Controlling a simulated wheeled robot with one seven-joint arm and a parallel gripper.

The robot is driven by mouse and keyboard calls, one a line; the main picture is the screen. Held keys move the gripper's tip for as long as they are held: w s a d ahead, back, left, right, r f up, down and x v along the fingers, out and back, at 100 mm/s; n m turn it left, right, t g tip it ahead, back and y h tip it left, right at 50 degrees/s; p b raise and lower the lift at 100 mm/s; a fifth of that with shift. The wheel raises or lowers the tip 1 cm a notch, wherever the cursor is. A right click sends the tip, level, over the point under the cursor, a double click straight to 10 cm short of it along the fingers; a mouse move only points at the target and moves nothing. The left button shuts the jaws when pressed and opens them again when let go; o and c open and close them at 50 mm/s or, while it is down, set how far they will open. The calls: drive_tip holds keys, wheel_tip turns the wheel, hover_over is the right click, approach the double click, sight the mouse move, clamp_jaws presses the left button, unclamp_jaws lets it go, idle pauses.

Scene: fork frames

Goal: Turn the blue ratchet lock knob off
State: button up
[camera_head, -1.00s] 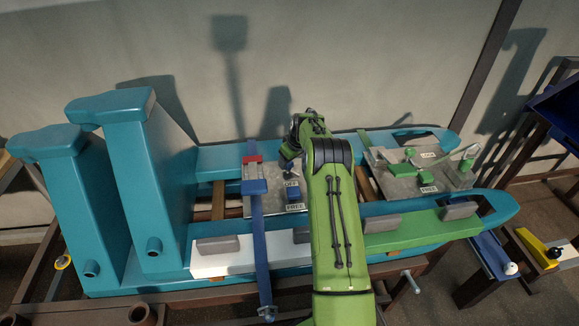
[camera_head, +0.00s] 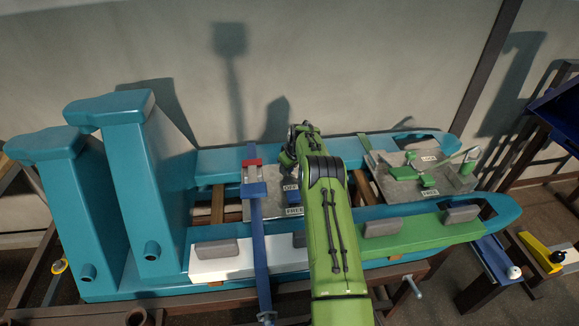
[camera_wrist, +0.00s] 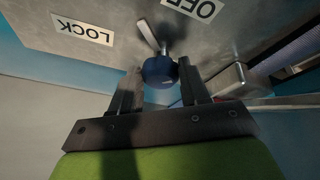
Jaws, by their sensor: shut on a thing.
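The blue ratchet lock knob (camera_wrist: 158,71) is a small rounded blue ball on a short metal lever, close to a grey metal plate (camera_wrist: 235,25). In the wrist view my gripper (camera_wrist: 161,69) has one dark finger on each side of it and is shut on it. The plate bears a LOCK label (camera_wrist: 82,30) at the left and an OFF label (camera_wrist: 195,8) at the top right; the lever's metal shaft points up between them.
A blue upright bar (camera_head: 260,230) with a red block crosses just left of the plate. A second plate with green levers (camera_head: 425,180) lies to the right. Two tall teal posts (camera_head: 145,180) stand left.

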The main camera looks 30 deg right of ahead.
drive_tip(key=m, duration=0.1)
drive_tip(key=m+h, duration=0.1)
drive_tip(key=m, duration=0.2)
drive_tip(key=shift+w+a+g+h, duration=0.1)
drive_tip(key=shift+a+g+h, duration=0.2)
drive_tip(key=shift+w+a+m+g+h, duration=0.1)
drive_tip(key=shift+m+g+h, duration=0.25)
drive_tip(key=shift+m, duration=0.85)
drive_tip(key=shift+m+g+h, duration=0.25)
drive_tip(key=shift+m+h, duration=0.1)
drive_tip(key=shift+m, duration=0.85)
drive_tip(key=o, duration=1.1)
drive_tip(key=shift+c, duration=0.2)
drive_tip(key=shift+r, duration=0.1)
